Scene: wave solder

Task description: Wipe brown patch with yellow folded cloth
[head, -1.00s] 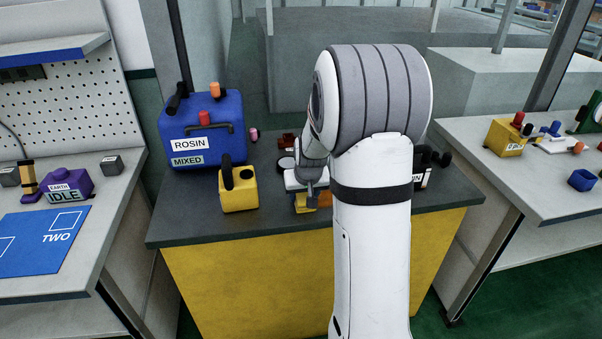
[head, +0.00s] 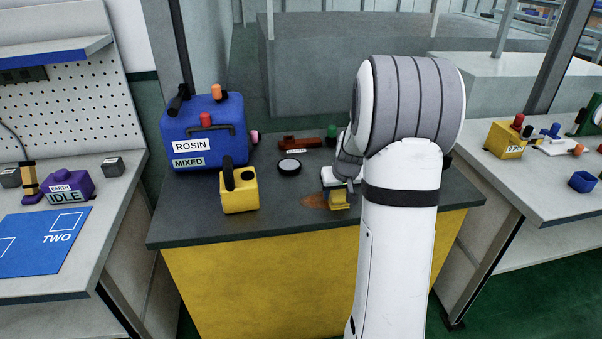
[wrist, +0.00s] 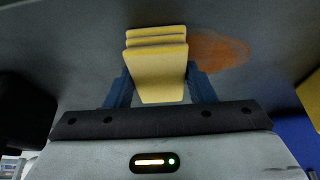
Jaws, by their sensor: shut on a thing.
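My gripper (wrist: 160,92) is shut on the yellow folded cloth (wrist: 157,65). The cloth also shows in the head view (head: 339,199), low at the dark bench top, partly hidden by my arm. The brown patch (wrist: 220,50) lies on the bench top beside the cloth. In the head view the patch (head: 314,201) shows just left of the cloth, and the cloth may cover its right edge. I cannot tell whether the cloth touches the surface.
A blue ROSIN container (head: 205,128) and a small yellow can (head: 239,190) stand left on the dark bench (head: 200,228). Behind the patch are a round black-rimmed disc (head: 289,167) and a dark red labelled item (head: 300,143). My arm hides the bench's right side.

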